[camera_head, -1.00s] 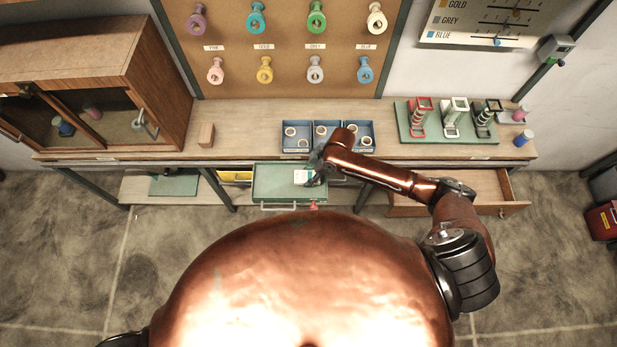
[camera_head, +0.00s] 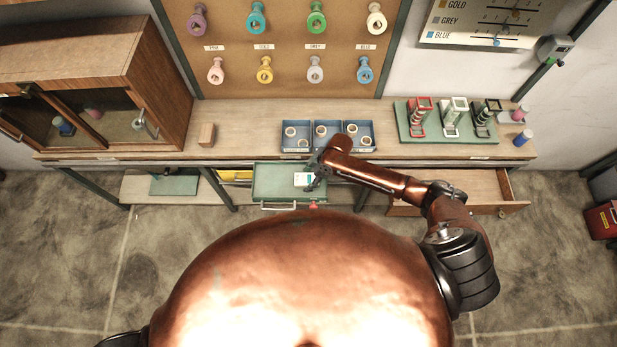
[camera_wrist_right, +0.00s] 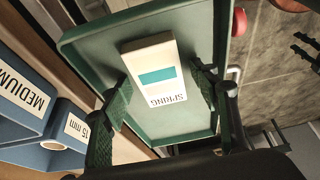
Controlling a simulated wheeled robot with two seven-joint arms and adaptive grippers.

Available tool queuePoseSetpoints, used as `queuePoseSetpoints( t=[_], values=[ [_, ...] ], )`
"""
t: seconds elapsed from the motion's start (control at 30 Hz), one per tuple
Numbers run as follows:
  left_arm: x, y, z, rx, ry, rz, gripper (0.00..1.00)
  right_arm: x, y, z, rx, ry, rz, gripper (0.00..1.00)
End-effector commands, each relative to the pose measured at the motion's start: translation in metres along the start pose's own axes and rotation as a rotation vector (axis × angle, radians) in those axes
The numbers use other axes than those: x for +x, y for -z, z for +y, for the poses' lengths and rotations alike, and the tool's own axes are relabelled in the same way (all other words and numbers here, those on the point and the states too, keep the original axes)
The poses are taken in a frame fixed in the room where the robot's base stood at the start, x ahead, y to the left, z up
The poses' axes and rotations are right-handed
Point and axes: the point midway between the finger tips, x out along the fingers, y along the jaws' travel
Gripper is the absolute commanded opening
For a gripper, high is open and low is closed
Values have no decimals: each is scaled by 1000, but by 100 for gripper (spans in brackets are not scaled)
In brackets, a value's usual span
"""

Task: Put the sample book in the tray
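The sample book is a small white block with a teal band (camera_head: 302,179), lying inside the green tray (camera_head: 270,182) near its right side. In the right wrist view the book (camera_wrist_right: 160,75) shows the word SPRING and rests on the floor of the tray (camera_wrist_right: 95,42). My right gripper (camera_head: 314,178) is over the tray's right part, close to the book. In the wrist view its two green fingers (camera_wrist_right: 163,92) stand apart on either side of the book's near end, with visible gaps to it. My left gripper is out of view.
Blue bins (camera_head: 327,146) with tape rings stand on the bench just behind the tray. An open wooden drawer (camera_head: 480,187) juts out at right.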

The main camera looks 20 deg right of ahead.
Motion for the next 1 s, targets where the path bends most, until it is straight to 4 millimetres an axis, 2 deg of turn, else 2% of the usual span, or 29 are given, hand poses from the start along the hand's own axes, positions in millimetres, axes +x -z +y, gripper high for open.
queuePoseSetpoints(
  t=[0.23, 0.37, 0.47, 0.8, 1.0],
  values=[
    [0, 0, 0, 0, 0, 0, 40, -1, 0, 0, 0, 0, 0, 57],
    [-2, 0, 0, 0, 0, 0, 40, -8, 1, 1, 0, -2, 1, 57],
    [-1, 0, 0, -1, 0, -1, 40, -22, 0, 2, 0, -3, -1, 57],
    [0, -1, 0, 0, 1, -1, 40, -92, 1, 1, -1, -3, -1, 57],
    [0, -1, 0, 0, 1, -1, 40, -117, 1, 0, 0, -1, 1, 57]
  ],
)
